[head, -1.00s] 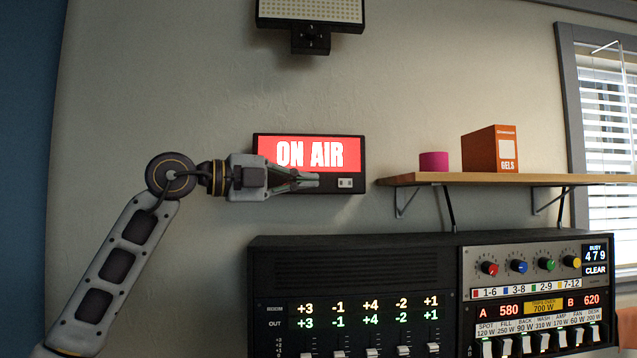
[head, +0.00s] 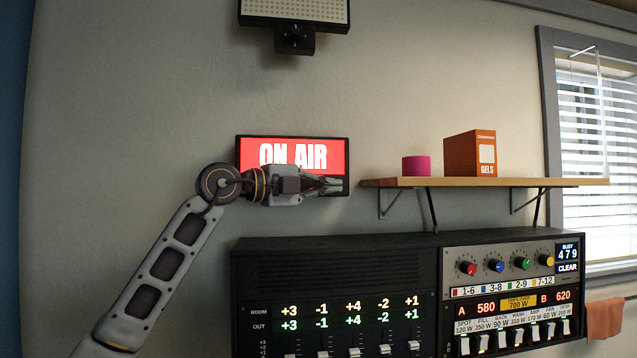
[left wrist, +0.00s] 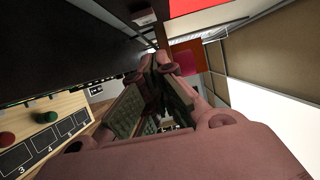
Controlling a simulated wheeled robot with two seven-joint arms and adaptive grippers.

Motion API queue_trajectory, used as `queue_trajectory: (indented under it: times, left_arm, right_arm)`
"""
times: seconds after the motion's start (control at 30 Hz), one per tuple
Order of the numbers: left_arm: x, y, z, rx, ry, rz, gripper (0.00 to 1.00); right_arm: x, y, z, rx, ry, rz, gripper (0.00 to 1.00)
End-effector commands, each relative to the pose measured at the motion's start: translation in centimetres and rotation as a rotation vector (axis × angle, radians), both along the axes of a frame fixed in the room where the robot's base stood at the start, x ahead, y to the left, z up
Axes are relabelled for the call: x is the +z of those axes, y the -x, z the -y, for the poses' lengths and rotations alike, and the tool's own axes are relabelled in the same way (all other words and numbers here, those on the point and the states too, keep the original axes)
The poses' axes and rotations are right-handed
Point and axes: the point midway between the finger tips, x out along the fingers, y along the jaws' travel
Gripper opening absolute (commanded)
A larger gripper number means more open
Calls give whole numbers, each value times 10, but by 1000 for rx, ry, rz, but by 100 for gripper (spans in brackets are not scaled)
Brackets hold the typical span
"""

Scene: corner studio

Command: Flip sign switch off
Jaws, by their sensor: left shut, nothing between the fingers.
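The ON AIR sign (head: 293,153) hangs on the wall and its face is lit red with white letters. Its red face also shows at the top of the left wrist view (left wrist: 195,6). A small pale switch (left wrist: 143,16) sits on the sign's black lower strip in that view. In the head view the switch is hidden behind my left gripper (head: 338,186). The gripper is shut and empty, in front of the sign's lower right part. In the wrist view its fingertips lie below the switch in the picture; I cannot tell whether they touch the sign. My right gripper is not in view.
Right of the sign, a wooden shelf (head: 400,183) holds a magenta roll (head: 416,166) and an orange GELS box (head: 470,154). Below stands a black rack (head: 340,265) with sliders, knobs and switches. A light panel (head: 293,12) hangs above. The wall left of the sign is bare.

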Motion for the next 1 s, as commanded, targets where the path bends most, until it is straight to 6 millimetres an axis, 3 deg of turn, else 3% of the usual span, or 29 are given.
queue_trajectory:
  times: [0.3, 1.0]
  left_arm:
    - [0, -23, -8, -2, 0, -1, 0]
    - [1, -34, -14, -1, -1, -1, 0]
  right_arm:
    - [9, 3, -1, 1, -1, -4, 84]
    - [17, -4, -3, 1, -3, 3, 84]
